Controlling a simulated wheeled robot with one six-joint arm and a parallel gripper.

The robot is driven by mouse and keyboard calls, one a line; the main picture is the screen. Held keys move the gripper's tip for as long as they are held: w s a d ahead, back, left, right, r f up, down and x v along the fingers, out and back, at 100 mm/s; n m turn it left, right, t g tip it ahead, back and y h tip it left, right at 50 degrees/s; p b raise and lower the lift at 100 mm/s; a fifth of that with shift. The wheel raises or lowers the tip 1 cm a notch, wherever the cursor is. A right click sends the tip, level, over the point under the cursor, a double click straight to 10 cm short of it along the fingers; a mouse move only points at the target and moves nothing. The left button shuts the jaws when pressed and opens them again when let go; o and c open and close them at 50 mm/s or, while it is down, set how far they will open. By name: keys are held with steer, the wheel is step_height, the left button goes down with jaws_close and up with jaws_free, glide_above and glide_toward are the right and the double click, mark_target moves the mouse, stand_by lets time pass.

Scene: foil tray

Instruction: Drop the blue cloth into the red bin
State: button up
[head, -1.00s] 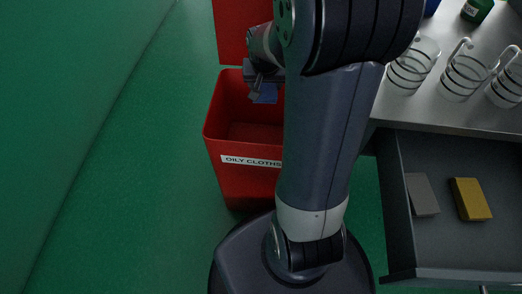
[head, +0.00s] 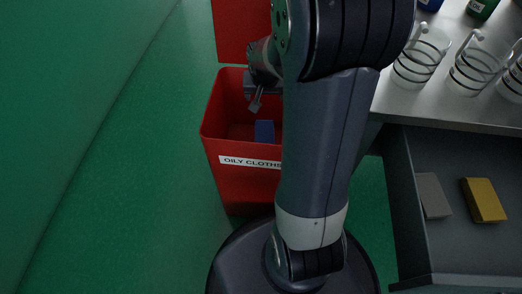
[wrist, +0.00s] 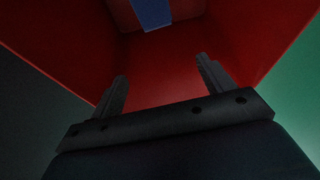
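The red bin (head: 232,180), labelled "OILY CLOTHS", stands open on the green floor left of my arm. The blue cloth (head: 264,131) is inside the bin, lower than my gripper; it also shows in the wrist view (wrist: 152,12) against the red inner walls. My gripper (head: 255,106) is over the bin opening. In the wrist view my gripper (wrist: 160,85) has its fingers spread apart with nothing between them. The cloth is apart from the fingers. My arm hides the right side of the bin.
An open grey drawer (head: 450,245) at the right holds a grey block (head: 432,196) and a yellow block (head: 484,200). Several glass mugs (head: 421,55) stand on the metal worktop above it, with a green bottle (head: 482,8) behind. The floor left of the bin is clear.

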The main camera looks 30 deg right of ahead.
steer(key=shift+o, duration=1)
steer(key=p+v, duration=0.3)
steer(key=v, duration=0.7)
steer(key=shift+s+r, duration=0.2)
steer(key=shift+r, duration=0.1)
steer(key=shift+a+f, duration=0.1)
steer(key=shift+a, duration=0.05)
steer(key=b+x, duration=0.3)
steer(key=x, duration=0.7)
steer(key=r+p, duration=0.3)
steer(key=r, duration=0.1)
steer(key=shift+w+r+p, duration=0.15)
steer(key=shift+w+p, duration=0.05)
steer(key=shift+p, duration=0.2)
